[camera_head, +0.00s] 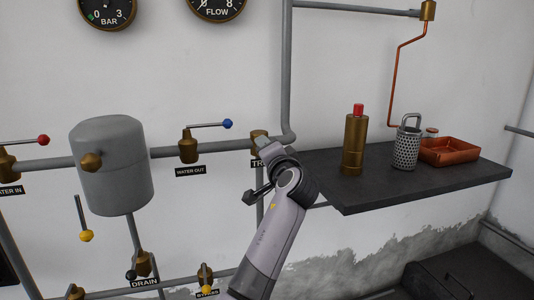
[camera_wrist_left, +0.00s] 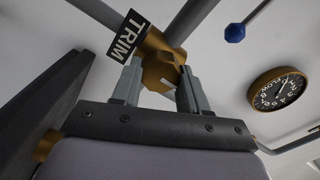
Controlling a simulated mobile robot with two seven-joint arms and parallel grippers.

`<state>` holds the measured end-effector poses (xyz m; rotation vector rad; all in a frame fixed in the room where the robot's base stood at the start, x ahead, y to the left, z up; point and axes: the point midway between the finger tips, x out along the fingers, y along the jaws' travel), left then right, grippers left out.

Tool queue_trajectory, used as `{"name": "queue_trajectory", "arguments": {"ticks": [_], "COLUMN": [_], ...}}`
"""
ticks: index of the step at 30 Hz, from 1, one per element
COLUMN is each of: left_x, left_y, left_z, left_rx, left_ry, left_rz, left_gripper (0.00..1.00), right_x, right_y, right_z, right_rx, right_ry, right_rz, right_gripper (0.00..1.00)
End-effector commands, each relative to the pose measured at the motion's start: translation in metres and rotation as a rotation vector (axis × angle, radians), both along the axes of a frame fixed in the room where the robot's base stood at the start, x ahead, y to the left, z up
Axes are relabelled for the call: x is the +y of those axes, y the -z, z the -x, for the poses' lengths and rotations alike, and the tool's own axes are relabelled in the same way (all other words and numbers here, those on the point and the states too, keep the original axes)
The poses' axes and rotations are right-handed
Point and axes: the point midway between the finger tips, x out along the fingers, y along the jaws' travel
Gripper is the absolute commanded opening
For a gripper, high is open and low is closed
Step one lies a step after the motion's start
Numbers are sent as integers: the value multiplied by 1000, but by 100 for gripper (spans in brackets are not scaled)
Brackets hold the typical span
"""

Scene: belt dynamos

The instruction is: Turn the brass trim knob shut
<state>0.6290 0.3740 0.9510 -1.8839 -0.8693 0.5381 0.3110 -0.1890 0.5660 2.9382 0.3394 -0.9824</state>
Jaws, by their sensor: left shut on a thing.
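The brass trim knob (camera_wrist_left: 158,74) is faceted and sits on a brass valve body under the grey pipe, next to the black TRIM label (camera_wrist_left: 129,35). My left gripper (camera_wrist_left: 160,80) is shut on the knob, one grey finger on each side of it. In the head view my left gripper (camera_head: 268,150) is at the brass trim valve (camera_head: 259,134), and my arm hides the knob and part of the label. A pale mark shows on the knob's face. My right gripper is not in view.
To the right, a dark shelf (camera_head: 400,192) holds a brass bottle (camera_head: 354,145) with a red cap, a perforated metal holder (camera_head: 405,152) and a copper tray (camera_head: 460,152). To the left are the blue-tipped WATER OUT lever (camera_head: 210,125) and a grey tank (camera_head: 115,180).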

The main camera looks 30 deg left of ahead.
Motion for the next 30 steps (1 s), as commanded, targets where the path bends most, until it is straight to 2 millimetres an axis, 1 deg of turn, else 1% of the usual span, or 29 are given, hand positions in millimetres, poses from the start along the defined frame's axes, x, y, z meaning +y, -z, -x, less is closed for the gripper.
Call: {"name": "queue_trajectory", "arguments": {"ticks": [9, 10, 12, 22, 26, 30], "left_x": [-1, -1, -1, -3, -13, -31], "left_y": [2, 2, 2, 1, 1, 1], "left_z": [0, 0, 0, 2, 10, 25], "left_rx": [0, 0, -1, -1, -1, -1], "left_ry": [2, 2, 1, 1, 4, 4], "left_rz": [8, 8, 7, 3, 5, 5], "left_gripper": [13, 50, 69, 69, 69, 69], "right_x": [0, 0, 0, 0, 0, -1], "right_y": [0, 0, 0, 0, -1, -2], "right_z": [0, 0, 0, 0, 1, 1], "right_rx": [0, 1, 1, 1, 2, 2], "right_ry": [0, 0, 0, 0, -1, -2], "right_rz": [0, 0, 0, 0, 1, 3], "right_gripper": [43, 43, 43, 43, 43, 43]}}
